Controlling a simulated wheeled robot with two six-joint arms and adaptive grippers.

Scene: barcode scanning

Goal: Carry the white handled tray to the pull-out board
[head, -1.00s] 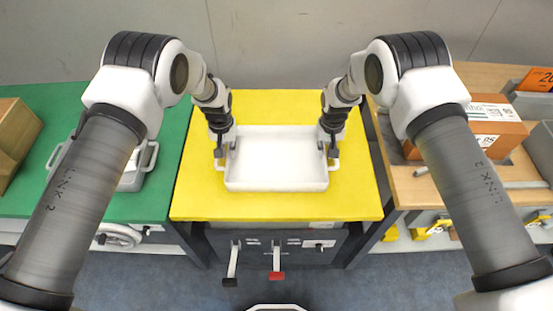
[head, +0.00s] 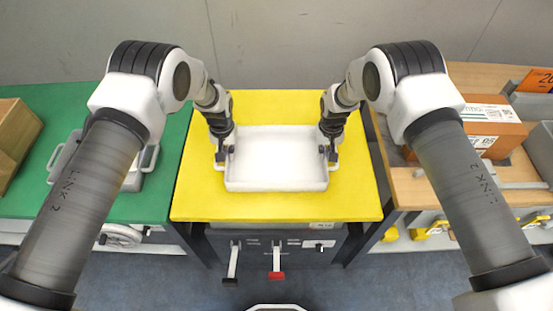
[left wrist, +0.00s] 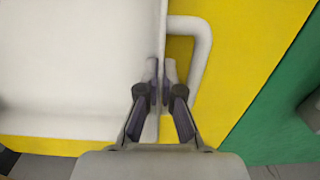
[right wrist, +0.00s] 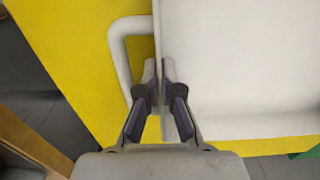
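The white handled tray (head: 276,183) is empty and sits level over the yellow tabletop (head: 276,207). Contact beneath it cannot be seen. My left gripper (head: 225,155) is at its left wall; in the left wrist view the fingers (left wrist: 161,72) are closed around the wall, one inside the tray and one between wall and handle (left wrist: 203,50). My right gripper (head: 328,155) is at the right wall; in the right wrist view its fingers (right wrist: 160,72) are closed around that wall the same way, beside the other handle (right wrist: 120,55). I cannot identify a pull-out board.
A green table (head: 100,200) at left holds a grey handled object (head: 135,180) and a cardboard box (head: 15,140). A wooden table (head: 430,190) at right holds an orange-brown box (head: 490,135). Levers with black and red ends (head: 276,262) project below the yellow top.

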